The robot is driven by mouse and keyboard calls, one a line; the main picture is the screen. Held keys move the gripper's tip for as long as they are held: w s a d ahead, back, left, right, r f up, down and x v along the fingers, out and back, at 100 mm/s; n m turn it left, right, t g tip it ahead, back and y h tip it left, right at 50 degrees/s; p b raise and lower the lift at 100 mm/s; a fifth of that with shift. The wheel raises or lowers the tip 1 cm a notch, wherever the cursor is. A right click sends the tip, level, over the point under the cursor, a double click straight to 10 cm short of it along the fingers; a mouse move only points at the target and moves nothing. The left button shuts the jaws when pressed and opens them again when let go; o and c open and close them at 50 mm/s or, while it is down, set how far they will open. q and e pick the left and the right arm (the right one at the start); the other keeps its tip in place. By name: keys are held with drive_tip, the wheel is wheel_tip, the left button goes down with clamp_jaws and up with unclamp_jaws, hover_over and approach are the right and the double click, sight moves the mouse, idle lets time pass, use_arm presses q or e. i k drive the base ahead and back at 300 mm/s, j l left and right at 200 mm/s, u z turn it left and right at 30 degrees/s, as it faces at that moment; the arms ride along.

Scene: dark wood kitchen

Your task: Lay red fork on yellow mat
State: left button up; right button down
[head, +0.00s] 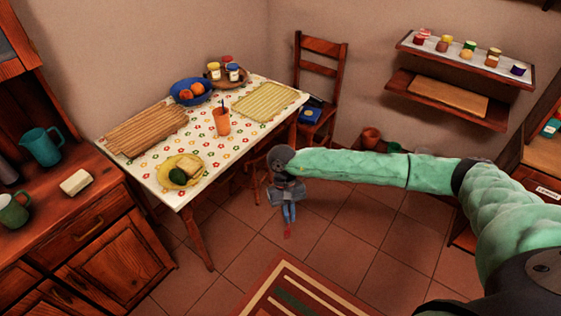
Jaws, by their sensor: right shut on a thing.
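The yellow mat (269,98), striped and flat, lies at the far right end of the table with its surface bare. My right gripper (289,217) points down over the floor in front of the table's right side, apart from the mat. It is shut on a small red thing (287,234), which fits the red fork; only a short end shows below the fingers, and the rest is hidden. My left gripper is not in view.
The flowered table (218,147) also holds an orange cup (221,122) just left of the mat, a blue fruit bowl (190,91), jars, a wooden board (147,130) and a yellow plate (200,163) with food. A chair (317,75) stands behind the right end.

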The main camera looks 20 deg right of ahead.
sight(261, 104)
drive_tip(key=i+l+u, duration=0.1)
drive_tip(key=l+u, duration=0.15)
drive_tip(key=u, duration=0.15)
drive_tip(key=i+l+u, duration=0.1)
drive_tip(key=l+u, duration=0.15)
drive_tip(key=u, duration=0.15)
drive_tip(key=i+l+u, duration=0.2)
drive_tip(key=l, duration=1.2)
drive_tip(key=l+u, duration=0.2)
drive_tip(key=l, duration=1.15)
